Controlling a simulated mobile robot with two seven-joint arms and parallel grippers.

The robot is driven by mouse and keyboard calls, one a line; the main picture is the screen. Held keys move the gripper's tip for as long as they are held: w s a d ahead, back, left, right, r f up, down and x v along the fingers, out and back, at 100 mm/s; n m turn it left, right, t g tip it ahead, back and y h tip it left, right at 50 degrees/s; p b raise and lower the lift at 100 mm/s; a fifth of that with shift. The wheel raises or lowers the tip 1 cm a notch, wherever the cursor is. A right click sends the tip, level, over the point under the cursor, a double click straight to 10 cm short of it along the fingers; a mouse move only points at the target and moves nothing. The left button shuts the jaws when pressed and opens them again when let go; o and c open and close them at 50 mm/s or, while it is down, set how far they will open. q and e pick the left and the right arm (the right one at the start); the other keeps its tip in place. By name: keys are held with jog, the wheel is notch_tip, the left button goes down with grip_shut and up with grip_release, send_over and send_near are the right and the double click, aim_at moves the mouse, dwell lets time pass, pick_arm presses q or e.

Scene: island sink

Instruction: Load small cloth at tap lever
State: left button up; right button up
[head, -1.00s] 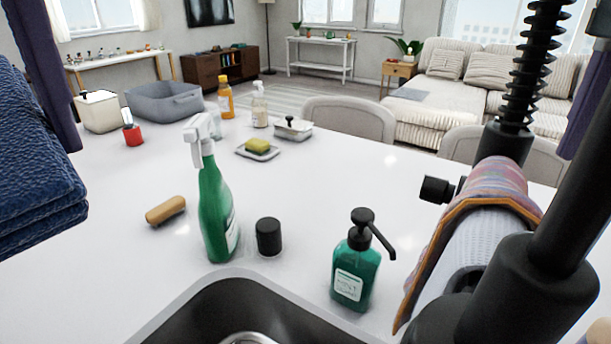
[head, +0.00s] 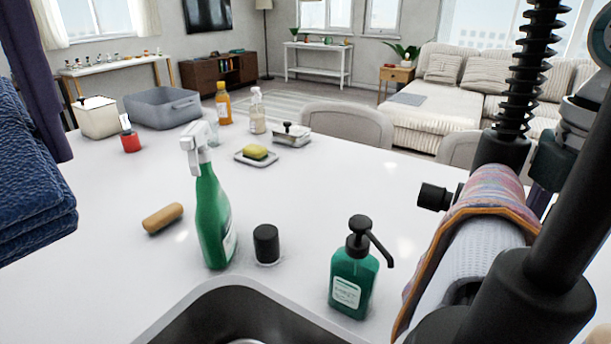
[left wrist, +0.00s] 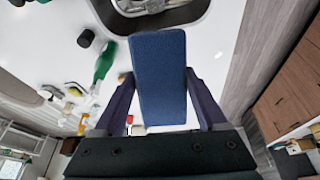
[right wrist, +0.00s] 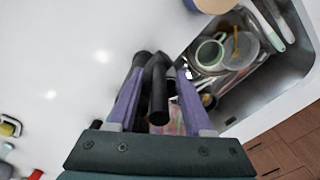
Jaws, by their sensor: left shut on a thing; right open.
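A folded dark blue cloth (head: 35,170) fills the left edge of the head view. My left gripper is shut on it; the cloth (left wrist: 160,75) stands between its purple fingers in the left wrist view. The black tap (head: 515,145) with its coiled hose rises at the right. A black lever knob (head: 433,196) sticks out to its left. A colourful striped cloth (head: 490,195) with a whitish mesh part drapes beside it. My right gripper (right wrist: 157,85) is open, its fingers on either side of a black tap part; contact is unclear. The tap partly hides it in the head view (head: 545,195).
A green spray bottle (head: 211,215), black cup (head: 266,243) and green soap pump (head: 353,275) stand by the sink (head: 180,315). A wooden brush (head: 163,218) and sponge dish (head: 255,155) lie further back. Dishes and a mug (right wrist: 208,52) sit in the sink.

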jog(key=shift+c, duration=0.3)
grip_shut()
jog(key=shift+r, duration=0.1)
dwell(1.0)
